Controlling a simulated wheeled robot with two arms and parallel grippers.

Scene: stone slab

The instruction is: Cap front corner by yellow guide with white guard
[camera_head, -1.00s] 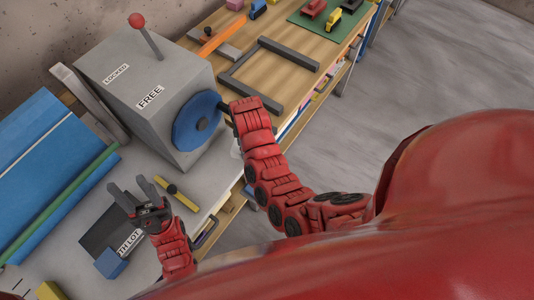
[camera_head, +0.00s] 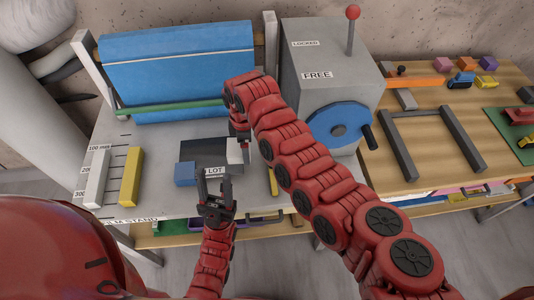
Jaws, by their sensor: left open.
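A dark flat slab (camera_head: 198,150) lies on the grey bench, with a label ending in "LOT" at its front. A pale patch (camera_head: 234,152) shows at its right end; I cannot tell whether it is a guard. A yellow bar (camera_head: 132,177) and a white bar (camera_head: 97,178) lie by the millimetre marks at left. A thin yellow rod (camera_head: 272,182) shows right of the slab, partly behind my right arm. My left gripper (camera_head: 213,178) is open and empty at the slab's front edge. My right gripper (camera_head: 240,128) points down by the slab's right end; its jaws are mostly hidden.
A blue block (camera_head: 185,173) sits at the slab's front left. A blue sheet on a stand (camera_head: 178,65) backs the bench. A grey box (camera_head: 322,62) with a red-knobbed lever and blue crank wheel (camera_head: 342,127) stands right. A wooden bench (camera_head: 435,135) holds a grey frame.

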